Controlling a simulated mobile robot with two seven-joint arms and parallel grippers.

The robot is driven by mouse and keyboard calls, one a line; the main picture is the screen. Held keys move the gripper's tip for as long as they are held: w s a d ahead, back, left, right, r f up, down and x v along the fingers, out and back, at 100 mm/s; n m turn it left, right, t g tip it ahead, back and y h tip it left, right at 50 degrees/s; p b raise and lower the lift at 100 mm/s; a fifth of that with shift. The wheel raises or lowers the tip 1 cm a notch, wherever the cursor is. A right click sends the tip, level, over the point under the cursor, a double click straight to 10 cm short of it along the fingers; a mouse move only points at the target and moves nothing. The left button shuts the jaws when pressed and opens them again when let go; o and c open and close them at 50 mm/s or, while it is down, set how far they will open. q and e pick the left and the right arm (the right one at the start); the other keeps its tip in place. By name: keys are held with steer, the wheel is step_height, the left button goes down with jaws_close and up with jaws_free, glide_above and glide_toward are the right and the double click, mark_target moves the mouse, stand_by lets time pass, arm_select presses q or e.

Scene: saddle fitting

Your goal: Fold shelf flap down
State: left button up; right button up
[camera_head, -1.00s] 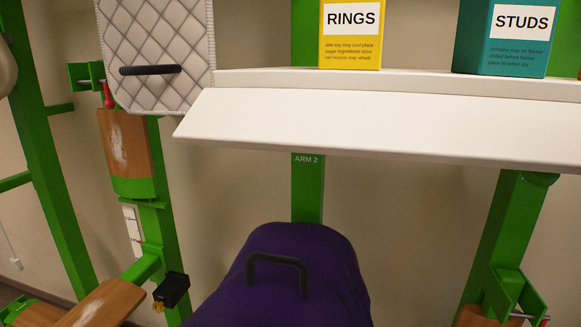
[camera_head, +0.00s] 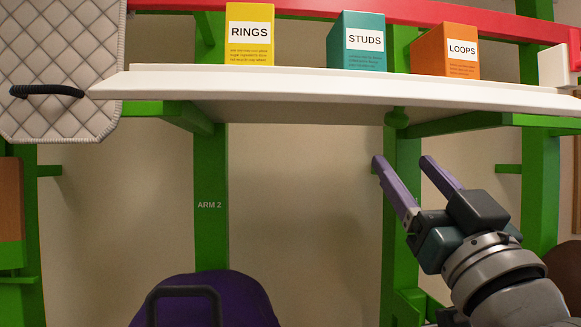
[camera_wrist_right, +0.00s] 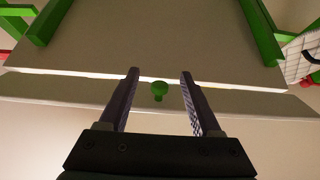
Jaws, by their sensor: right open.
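The white shelf flap (camera_head: 300,92) runs along the front of the shelf in the head view, its face tipped outward at a shallow slope. A round green knob (camera_head: 397,117) shows under its front edge. My right gripper (camera_head: 400,160) is open and empty below the flap, with its purple fingers pointing up toward the knob. In the right wrist view the knob (camera_wrist_right: 159,90) appears between the two open fingers (camera_wrist_right: 160,75), apart from both. The flap's underside (camera_wrist_right: 60,92) shows there as a long strip. My left gripper is out of view.
A yellow RINGS box (camera_head: 249,35), a teal STUDS box (camera_head: 357,42) and an orange LOOPS box (camera_head: 445,50) stand on the shelf. A quilted pad (camera_head: 60,60) hangs at left. A purple object with a black handle (camera_head: 205,305) sits below. Green posts flank the open space.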

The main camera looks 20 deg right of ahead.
steer(key=shift+s+a+r+t+h, duration=0.25)
steer(key=shift+s+r+t, duration=0.15)
steer(key=shift+r+t, duration=0.15)
steer(key=shift+s+a+r+t+h, duration=0.1)
steer(key=shift+s+r+t+h, duration=0.15)
steer(key=shift+s+r+t, duration=0.25)
steer(key=p+x, duration=0.5)
steer(key=x, duration=0.3)
steer(key=shift+w+r, duration=0.2)
steer(key=shift+r, duration=0.05)
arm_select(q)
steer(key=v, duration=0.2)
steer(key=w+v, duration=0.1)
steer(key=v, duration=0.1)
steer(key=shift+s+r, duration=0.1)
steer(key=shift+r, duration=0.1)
arm_select(e)
steer(key=shift+w+d+r, duration=0.1)
steer(key=shift+w+r, duration=0.15)
steer(key=shift+w, duration=0.15)
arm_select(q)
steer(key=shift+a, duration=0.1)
arm_select(e)
steer(key=c, duration=0.6)
jaws_close()
